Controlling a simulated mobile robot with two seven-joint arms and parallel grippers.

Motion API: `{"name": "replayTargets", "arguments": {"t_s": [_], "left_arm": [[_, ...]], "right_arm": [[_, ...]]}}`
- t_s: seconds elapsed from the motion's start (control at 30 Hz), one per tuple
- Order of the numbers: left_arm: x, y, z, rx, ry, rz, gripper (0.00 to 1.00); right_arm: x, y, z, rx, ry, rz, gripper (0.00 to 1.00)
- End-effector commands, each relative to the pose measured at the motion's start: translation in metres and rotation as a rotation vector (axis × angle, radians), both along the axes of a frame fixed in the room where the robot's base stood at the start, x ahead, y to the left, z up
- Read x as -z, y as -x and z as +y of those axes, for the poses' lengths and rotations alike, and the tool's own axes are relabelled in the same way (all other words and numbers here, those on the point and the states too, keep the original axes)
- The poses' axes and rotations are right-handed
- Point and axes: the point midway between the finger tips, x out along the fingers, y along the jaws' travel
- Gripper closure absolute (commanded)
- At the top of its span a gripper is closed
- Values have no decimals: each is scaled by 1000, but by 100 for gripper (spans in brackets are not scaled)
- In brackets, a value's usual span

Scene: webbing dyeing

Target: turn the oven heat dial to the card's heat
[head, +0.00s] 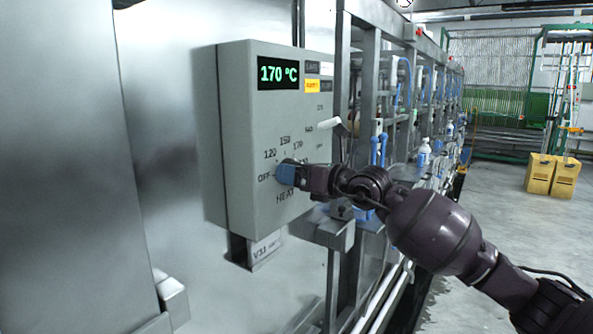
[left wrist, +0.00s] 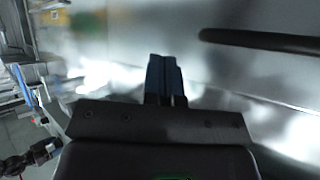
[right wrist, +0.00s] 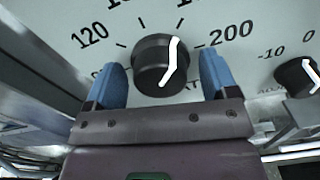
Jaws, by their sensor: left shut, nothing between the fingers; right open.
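The grey oven control box (head: 240,150) has a green display (head: 278,73) reading 170 °C. Its heat dial (right wrist: 150,62) is a black knob in the right wrist view. The white line on it points up and slightly right, between the 120 and 200 marks, towards numbers cut off at the top edge. My right gripper (head: 286,174) is open at the dial, and in the right wrist view its blue fingers (right wrist: 162,82) stand either side of the knob. In the head view the gripper hides the dial. My left gripper (left wrist: 166,78) is shut and empty. I cannot make out a heat card.
A second black dial (right wrist: 298,76) with a -10 and 0 scale sits to the right of the heat dial. A metal frame (head: 343,110) with bottles stands close right of the box. Yellow containers (head: 540,175) stand on the open floor at far right.

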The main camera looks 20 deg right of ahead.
Motion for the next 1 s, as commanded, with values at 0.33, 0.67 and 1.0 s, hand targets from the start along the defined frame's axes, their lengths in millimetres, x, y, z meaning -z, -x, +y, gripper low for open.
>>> {"name": "replayTargets", "arguments": {"t_s": [0.33, 0.67, 1.0], "left_arm": [[1, 2, 0, -2, 1, 5, 100], [4, 7, 1, -5, 2, 15, 100], [12, 5, 0, -3, 2, 12, 100]], "right_arm": [[0, -2, 2, 0, 0, 0, 22], [0, -2, 2, 0, -1, 1, 70], [2, -2, 2, -1, 45, -37, 70]]}}
